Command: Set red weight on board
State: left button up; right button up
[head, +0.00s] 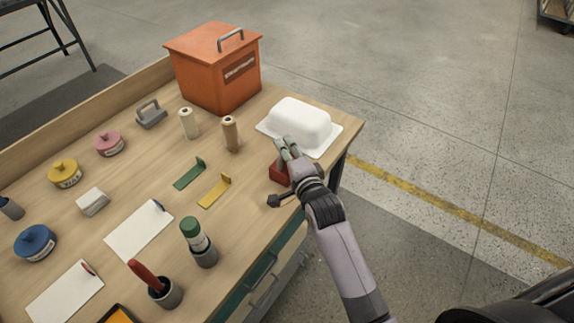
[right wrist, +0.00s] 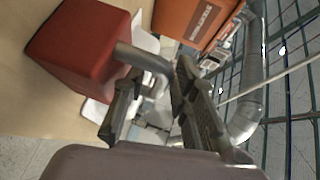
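The red weight (head: 279,172) sits near the right edge of the workbench, just in front of the white tub shell (head: 301,122). In the right wrist view it is a red block (right wrist: 82,42) with a grey handle (right wrist: 146,60). My right gripper (head: 287,146) is at the weight; in the right wrist view its fingers (right wrist: 156,98) stand apart on either side of the handle, with a gap showing. Part of the weight is hidden by the gripper in the head view. Two white flat pieces, one (head: 137,235) and another (head: 62,293), lie at the front left; which is the board is unclear. My left gripper is not in view.
An orange lidded box (head: 215,80) stands at the back. Two spools, green (head: 189,174) and yellow (head: 215,190) brackets, several round tins and a green-capped bottle (head: 194,235) in a cup occupy the bench (head: 255,180). A red-handled tool (head: 146,276) stands in another cup.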

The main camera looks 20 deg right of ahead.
grip_shut()
jog(key=shift+f, duration=0.1)
dwell(0.6)
jog(key=shift+w+r, duration=0.1)
jog(key=shift+r, duration=0.35)
